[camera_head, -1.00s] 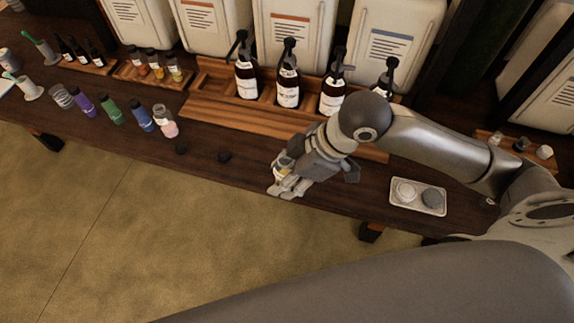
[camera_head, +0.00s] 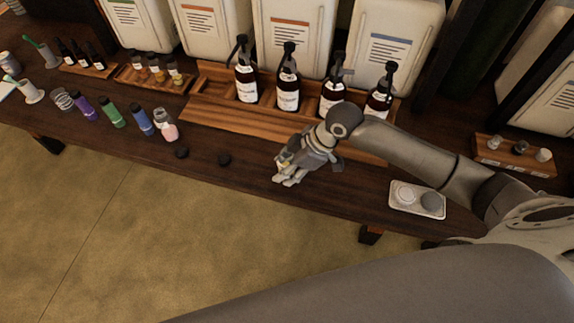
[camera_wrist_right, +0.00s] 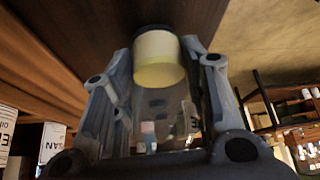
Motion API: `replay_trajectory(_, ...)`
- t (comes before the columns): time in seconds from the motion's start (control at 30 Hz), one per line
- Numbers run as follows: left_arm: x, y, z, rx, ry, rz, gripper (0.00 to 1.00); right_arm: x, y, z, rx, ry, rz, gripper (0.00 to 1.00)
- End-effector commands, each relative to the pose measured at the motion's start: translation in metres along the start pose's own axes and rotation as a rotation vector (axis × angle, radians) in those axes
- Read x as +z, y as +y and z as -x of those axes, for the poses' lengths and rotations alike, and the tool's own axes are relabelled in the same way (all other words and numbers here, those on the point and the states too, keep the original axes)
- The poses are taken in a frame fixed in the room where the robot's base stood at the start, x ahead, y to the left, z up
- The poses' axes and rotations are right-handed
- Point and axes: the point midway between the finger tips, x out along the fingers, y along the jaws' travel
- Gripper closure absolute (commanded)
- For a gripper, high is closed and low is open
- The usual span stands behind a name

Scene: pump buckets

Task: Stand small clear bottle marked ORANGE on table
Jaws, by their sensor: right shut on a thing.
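A small clear bottle (camera_wrist_right: 160,62) with pale yellow contents is between the fingers of my right gripper (camera_head: 284,172). In the right wrist view the fingers stand on both sides of it, with the dark tabletop close beyond its end. In the head view the gripper and bottle are over the front part of the dark wooden table (camera_head: 235,178), near its front edge. The fingers hide most of the bottle there. I cannot read its label or tell whether it touches the table. My left gripper is not in view.
Brown pump bottles (camera_head: 288,92) stand in a wooden rack (camera_head: 225,117) behind the gripper. A white tray (camera_head: 402,209) with two round pieces is at right.

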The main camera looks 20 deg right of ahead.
Motion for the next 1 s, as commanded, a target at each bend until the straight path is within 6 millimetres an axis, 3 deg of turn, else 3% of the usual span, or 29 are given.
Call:
replay_trajectory(0.3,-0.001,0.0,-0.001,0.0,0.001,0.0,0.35,0.001,0.0,-0.002,0.001,0.001,0.0,0.85)
replay_trajectory(0.33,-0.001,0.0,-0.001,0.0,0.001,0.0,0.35,0.001,0.0,-0.002,0.001,0.001,0.001,0.57)
replay_trajectory(0.5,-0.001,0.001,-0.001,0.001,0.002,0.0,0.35,0.001,0.0,-0.002,0.0,0.001,0.0,0.38)
replay_trajectory(0.83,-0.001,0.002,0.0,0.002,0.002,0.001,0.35,-0.001,0.0,0.0,0.001,0.001,0.001,0.38)
replay_trajectory(1.0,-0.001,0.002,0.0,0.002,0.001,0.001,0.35,0.0,0.001,0.021,0.003,0.0,0.0,0.38)
